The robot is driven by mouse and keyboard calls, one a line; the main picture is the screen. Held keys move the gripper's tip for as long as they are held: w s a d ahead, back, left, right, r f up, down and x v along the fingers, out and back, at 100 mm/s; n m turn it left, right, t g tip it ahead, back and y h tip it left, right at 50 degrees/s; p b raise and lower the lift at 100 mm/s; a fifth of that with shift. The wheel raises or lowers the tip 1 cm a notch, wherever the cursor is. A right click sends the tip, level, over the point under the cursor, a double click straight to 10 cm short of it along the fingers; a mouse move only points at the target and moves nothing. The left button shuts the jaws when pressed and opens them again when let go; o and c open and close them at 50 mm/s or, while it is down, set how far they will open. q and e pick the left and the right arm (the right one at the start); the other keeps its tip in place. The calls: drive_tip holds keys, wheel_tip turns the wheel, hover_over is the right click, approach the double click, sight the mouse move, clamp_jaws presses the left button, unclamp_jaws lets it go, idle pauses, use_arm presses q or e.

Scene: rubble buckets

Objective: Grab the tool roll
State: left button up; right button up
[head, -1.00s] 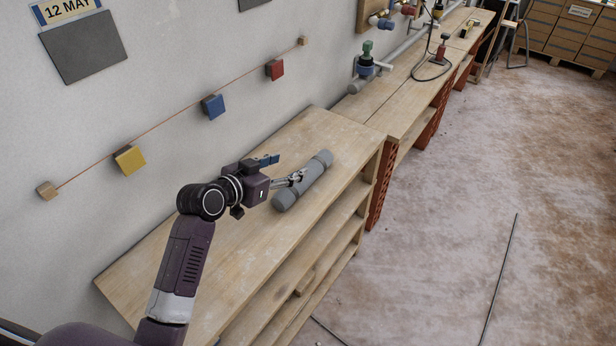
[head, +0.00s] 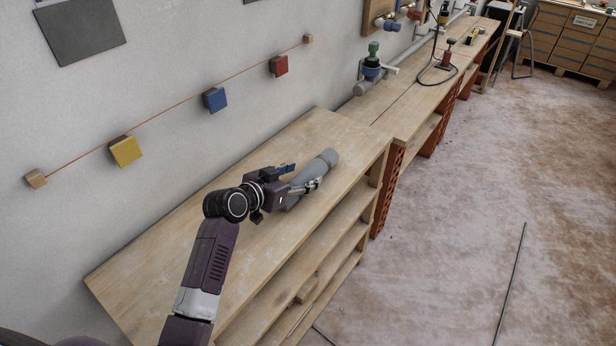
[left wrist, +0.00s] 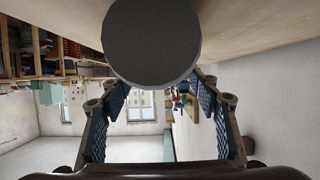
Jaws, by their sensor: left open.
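The tool roll is a grey cylinder (head: 322,166) lying on the wooden shelf top. My left gripper (head: 301,177) is open over its near part, with one finger seen to the left of the roll and the other to its right. The arm hides part of the roll's near end. In the left wrist view the roll's round dark end (left wrist: 152,42) fills the top middle, above the space between the two open fingers (left wrist: 161,90). The fingers hold nothing, and I cannot tell whether they touch the roll. My right gripper is not in view.
The wooden shelf unit (head: 235,205) has a clear top around the roll. A wall stands behind it with coloured blocks on a string, such as the yellow one (head: 125,151). A long bench (head: 410,105) with tools continues beyond. The floor (head: 440,240) at right is mostly free.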

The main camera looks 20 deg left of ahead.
sight(306, 172)
use_arm(q)
drive_tip(key=x, duration=0.3)
drive_tip(key=shift+w+d, duration=0.1)
drive_tip(key=shift+w, duration=0.05)
drive_tip(key=c, duration=1.5)
drive_tip(key=shift+r, duration=0.15)
clamp_jaws()
